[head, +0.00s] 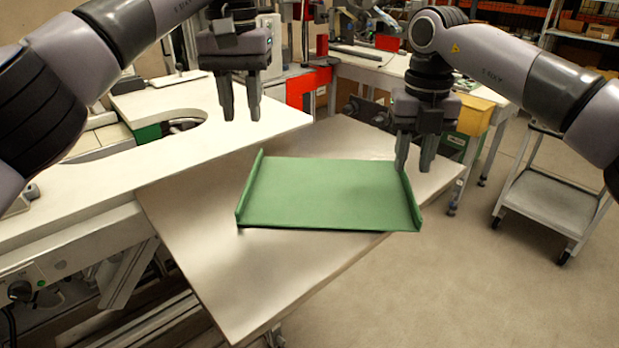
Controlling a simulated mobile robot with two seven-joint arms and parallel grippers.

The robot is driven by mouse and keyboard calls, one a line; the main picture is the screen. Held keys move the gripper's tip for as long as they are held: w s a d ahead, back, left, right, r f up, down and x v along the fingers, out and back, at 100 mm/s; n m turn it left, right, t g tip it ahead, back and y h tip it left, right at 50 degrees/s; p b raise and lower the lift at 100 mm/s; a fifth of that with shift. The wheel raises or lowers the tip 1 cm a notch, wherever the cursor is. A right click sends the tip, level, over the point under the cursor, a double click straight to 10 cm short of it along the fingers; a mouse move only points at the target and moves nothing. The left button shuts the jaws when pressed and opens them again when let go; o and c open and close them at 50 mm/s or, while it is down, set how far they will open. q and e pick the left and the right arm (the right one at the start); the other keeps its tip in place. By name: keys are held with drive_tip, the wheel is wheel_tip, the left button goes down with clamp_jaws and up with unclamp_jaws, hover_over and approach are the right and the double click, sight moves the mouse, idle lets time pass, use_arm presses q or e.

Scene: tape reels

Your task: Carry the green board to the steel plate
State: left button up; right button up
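The green board (325,195) is a flat tray-like sheet with a raised lip at its left and right ends. It lies flat over the steel plate (230,275), and its near right corner sticks out past the plate's edge. A thin dark shadow shows under its near edge. My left gripper (240,108) is open and empty, pointing down, above and behind the board's left end. My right gripper (414,162) points down at the far end of the right lip, its fingers apart. Whether it touches the lip I cannot tell.
A white worktop (170,150) with a rounded cutout adjoins the plate on the left. Behind stand a red box (302,88), a yellow bin (474,115) and another bench (370,68). A grey cart (548,200) stands at the right. The floor at the front right is clear.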

wheel_tip(320, 180, up, 8)
drive_tip(key=shift+r, duration=0.25)
idle(0.4)
